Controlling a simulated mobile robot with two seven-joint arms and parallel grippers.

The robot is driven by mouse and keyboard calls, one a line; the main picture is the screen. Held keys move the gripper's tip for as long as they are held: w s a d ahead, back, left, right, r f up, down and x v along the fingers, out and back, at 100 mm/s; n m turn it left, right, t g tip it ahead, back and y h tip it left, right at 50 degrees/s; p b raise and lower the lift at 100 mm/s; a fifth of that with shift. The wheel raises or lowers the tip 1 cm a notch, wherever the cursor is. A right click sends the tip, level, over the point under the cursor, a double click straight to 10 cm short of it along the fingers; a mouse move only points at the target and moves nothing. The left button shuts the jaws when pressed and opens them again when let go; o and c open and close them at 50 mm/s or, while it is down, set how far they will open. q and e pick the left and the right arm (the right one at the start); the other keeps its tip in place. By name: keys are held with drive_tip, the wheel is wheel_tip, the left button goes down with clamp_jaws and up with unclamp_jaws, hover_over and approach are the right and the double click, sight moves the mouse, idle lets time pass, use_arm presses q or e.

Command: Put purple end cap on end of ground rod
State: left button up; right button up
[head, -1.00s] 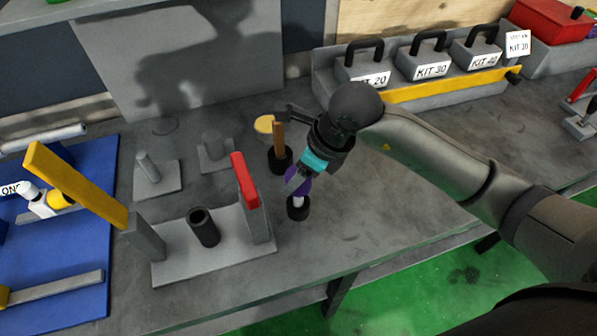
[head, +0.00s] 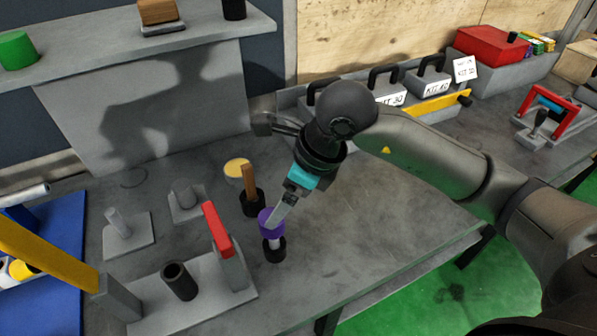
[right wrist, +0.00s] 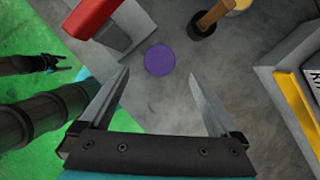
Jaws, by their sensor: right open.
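The purple end cap (head: 266,216) sits upright on top of a short pale rod (head: 274,242), which stands in a black round base (head: 275,254) on the grey bench. In the right wrist view the cap (right wrist: 160,61) shows as a purple disc from above, hiding the rod. My right gripper (head: 280,212) is open and empty, above and to the right of the cap in the head view. One finger overlaps the cap in that view. In the right wrist view the open fingers (right wrist: 158,82) lie either side of the cap's line, with the cap beyond their tips.
A fixture with a red block (head: 218,229) and a dark tube (head: 179,281) stands left of the cap. A brown-handled piece in a black base (head: 252,203) stands close behind. Kit boxes (head: 432,86) line the back. The bench right of the cap is clear.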

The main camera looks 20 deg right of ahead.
drive_tip(key=v, duration=0.7)
drive_tip(key=shift+r, duration=0.25)
drive_tip(key=shift+s, duration=0.1)
